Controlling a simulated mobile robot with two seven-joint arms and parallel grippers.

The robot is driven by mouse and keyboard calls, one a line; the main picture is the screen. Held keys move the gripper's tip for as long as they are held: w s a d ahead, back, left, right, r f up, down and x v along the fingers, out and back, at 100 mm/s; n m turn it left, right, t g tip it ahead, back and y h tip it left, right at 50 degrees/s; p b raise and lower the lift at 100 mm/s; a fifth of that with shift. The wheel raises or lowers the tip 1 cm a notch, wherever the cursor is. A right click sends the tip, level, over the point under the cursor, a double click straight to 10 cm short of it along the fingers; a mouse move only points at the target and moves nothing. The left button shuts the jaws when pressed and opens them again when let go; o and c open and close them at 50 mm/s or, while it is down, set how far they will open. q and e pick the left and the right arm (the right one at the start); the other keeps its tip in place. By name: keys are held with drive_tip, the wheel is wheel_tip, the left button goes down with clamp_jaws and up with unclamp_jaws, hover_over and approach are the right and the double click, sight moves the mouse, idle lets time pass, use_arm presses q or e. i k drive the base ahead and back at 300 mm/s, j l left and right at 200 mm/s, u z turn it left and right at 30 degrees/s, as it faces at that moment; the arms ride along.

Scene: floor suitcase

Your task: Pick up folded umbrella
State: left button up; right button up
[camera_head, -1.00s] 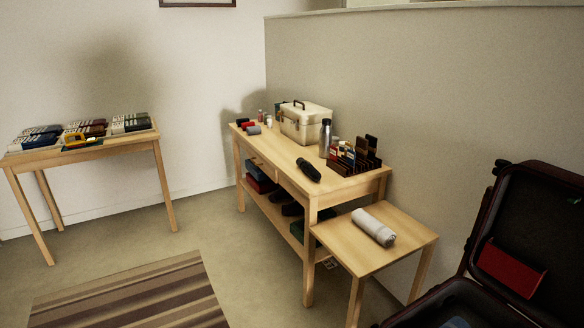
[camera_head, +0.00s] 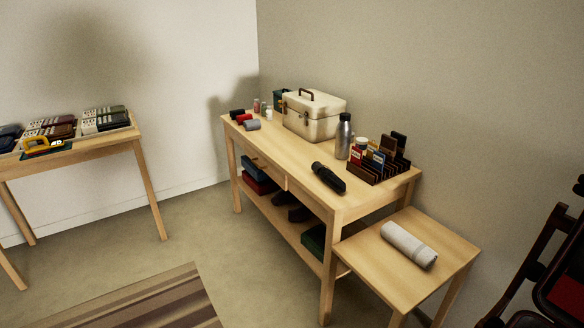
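A black folded umbrella (camera_head: 328,177) lies on the top of the long wooden table (camera_head: 275,165), near its front edge and towards the right end. It is apart from the things around it. Neither of my grippers shows in the head view, so their state is hidden.
A silver bottle (camera_head: 343,137), a rack of small cases (camera_head: 380,163) and a cream box (camera_head: 313,117) stand behind the umbrella. A low side table (camera_head: 390,268) bears a grey roll (camera_head: 409,245). An open suitcase (camera_head: 563,280) is at the right. Floor before the table is clear, with a striped rug (camera_head: 145,300).

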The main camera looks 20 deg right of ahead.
sight(330, 178)
drive_tip(key=i+j, duration=0.1)
drive_tip(key=i, duration=1.1)
drive_tip(key=i+z, duration=0.45)
drive_tip(key=i+j+z, duration=0.25)
drive_tip(key=z, duration=0.25)
drive_tip(key=i+j+z, duration=0.2)
drive_tip(key=z, duration=0.25)
drive_tip(key=i+j+z, duration=0.15)
drive_tip(key=z, duration=0.3)
drive_tip(key=i+j+z, duration=0.1)
drive_tip(key=j+z, duration=0.55)
drive_tip(key=z, duration=0.25)
drive_tip(key=i+j, duration=0.05)
